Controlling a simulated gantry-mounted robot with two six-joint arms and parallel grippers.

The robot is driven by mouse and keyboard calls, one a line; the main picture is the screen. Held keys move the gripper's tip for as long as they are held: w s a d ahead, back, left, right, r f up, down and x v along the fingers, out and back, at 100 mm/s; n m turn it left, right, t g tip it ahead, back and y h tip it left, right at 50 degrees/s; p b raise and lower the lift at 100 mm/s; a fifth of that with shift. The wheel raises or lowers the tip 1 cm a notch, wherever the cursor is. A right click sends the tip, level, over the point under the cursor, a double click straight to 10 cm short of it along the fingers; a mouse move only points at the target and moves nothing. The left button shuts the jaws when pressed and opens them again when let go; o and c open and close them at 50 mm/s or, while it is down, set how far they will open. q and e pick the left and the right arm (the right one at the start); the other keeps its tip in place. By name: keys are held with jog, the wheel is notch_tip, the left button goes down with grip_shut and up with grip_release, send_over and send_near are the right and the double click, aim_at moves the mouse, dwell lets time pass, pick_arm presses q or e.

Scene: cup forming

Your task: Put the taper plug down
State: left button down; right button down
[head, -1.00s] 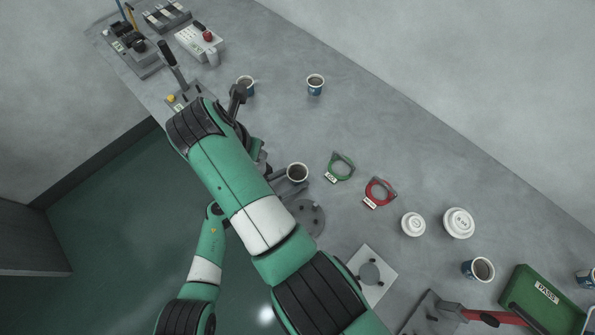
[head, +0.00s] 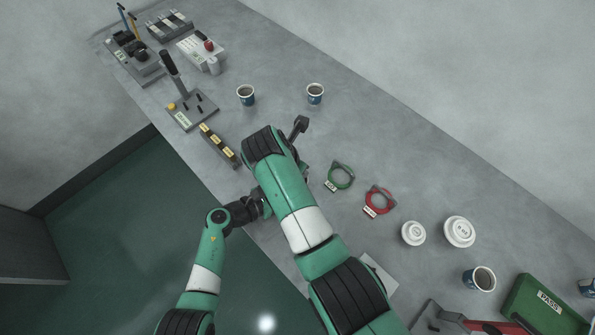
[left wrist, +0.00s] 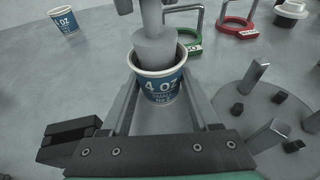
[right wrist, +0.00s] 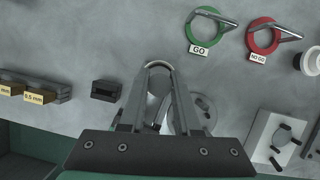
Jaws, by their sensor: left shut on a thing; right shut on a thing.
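The taper plug (left wrist: 154,50) is a pale grey stepped piece. In the left wrist view it stands upright with its lower end inside the mouth of a blue and white paper cup (left wrist: 162,88) marked 4 OZ. My left gripper (left wrist: 160,100) is shut around that cup. My right gripper (right wrist: 158,72) is shut on the taper plug, whose round light top shows between the fingers. In the head view my right arm hides the held cup, the plug and the right fingertips; my left gripper (head: 262,203) is partly hidden beside it.
Green GO (head: 341,177) and red NO GO (head: 380,200) gauges lie to the right. A pegged disc (left wrist: 258,115) and a dark block (right wrist: 103,89) are close by. Several coffee cups, white lids (head: 413,233) and a labelled block row (head: 219,146) stand around; bench behind the gauges is clear.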

jog(key=shift+f, duration=1.25)
jog(key=shift+f, duration=0.15)
jog(key=c, duration=0.6)
grip_release()
jog(key=v, duration=1.2)
